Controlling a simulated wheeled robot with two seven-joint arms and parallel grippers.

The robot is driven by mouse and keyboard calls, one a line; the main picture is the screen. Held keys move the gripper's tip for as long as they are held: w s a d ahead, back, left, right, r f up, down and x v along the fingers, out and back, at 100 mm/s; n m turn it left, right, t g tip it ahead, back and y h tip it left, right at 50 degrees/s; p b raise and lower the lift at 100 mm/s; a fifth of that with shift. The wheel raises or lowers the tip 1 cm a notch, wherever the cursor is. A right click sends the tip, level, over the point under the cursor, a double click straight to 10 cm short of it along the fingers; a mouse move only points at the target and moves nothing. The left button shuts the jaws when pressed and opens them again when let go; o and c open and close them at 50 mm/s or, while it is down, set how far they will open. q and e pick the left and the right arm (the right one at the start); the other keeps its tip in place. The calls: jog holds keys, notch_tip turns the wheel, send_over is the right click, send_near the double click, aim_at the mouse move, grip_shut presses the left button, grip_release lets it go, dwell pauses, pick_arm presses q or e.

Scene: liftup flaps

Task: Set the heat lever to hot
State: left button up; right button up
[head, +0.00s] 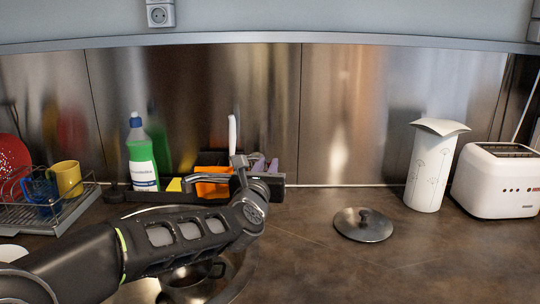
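My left arm comes in from the lower left, over the sink area. My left gripper (264,186) is at its far end, in front of the dark sink caddy, and its fingers are too small and overlapped to read. A grey metal piece (240,162) stands up right beside the gripper. It looks like part of the tap with its lever, but I cannot tell it clearly from the gripper, nor whether they touch. The lever's setting cannot be read. The sink (235,284) is largely hidden under my arm. My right gripper is out of view.
A green soap bottle (142,160) and an orange item (213,187) stand behind my arm. A dish rack (62,222) with cups is left. A pot lid (363,225), a white canister (428,170) and a toaster (497,182) are right. The counter's front right is clear.

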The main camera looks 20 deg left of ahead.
pick_arm(q)
jog(key=shift+w, duration=0.25)
jog(key=shift+s, duration=0.1)
grip_shut()
